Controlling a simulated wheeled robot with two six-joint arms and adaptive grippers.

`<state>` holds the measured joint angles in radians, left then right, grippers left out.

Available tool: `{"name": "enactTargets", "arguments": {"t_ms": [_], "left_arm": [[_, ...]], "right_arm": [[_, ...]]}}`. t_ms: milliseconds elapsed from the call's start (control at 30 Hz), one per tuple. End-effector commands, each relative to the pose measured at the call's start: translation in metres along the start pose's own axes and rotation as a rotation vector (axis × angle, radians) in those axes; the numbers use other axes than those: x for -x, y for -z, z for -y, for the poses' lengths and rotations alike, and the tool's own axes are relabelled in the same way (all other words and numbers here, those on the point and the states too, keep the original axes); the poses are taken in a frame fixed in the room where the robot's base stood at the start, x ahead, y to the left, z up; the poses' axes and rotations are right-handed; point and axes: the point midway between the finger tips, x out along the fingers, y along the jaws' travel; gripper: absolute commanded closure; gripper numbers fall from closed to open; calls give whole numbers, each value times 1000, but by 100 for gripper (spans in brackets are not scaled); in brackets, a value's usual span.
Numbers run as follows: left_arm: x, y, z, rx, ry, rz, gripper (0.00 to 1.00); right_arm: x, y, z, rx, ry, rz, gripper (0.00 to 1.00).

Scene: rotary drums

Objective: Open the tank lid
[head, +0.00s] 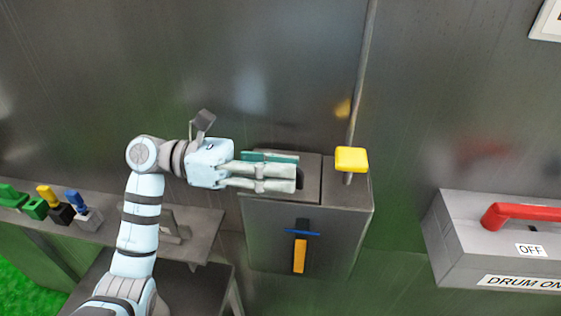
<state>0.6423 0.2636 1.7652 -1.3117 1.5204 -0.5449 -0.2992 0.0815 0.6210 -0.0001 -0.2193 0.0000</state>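The tank (300,225) is a grey metal box standing against the metal wall, with a blue and orange fitting on its front. Its lid (311,163) is a flat grey plate on the top left part and looks closed. A green bar (270,156) lies along the lid, partly hidden by my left gripper. My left gripper (297,179) is level over the lid, pointing right, its two fingers close together. A dark edge shows at the fingertips. I cannot tell whether the fingers touch or hold anything. My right gripper is not in view.
A yellow block (351,159) on a rod stands at the tank's right top. A grey box (500,245) with a red handle (522,212) and "OFF" and "DRUM ON" labels is at right. A shelf (200,238) with coloured switches (62,205) is at left.

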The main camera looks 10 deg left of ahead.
Motion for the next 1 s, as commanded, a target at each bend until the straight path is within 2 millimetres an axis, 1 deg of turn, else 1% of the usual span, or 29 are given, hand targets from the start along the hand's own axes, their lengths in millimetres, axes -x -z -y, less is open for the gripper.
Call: {"name": "enactTargets", "arguments": {"t_ms": [267,467,800,1000], "left_arm": [[-3,1,0,0,-1,-1,69],[-3,1,0,0,-1,0,99],[-3,0,0,1,0,0,100],[-3,-4,0,32,0,0,100]], "right_arm": [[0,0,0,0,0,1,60],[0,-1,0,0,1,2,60],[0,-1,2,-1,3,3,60],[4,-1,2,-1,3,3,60]]}}
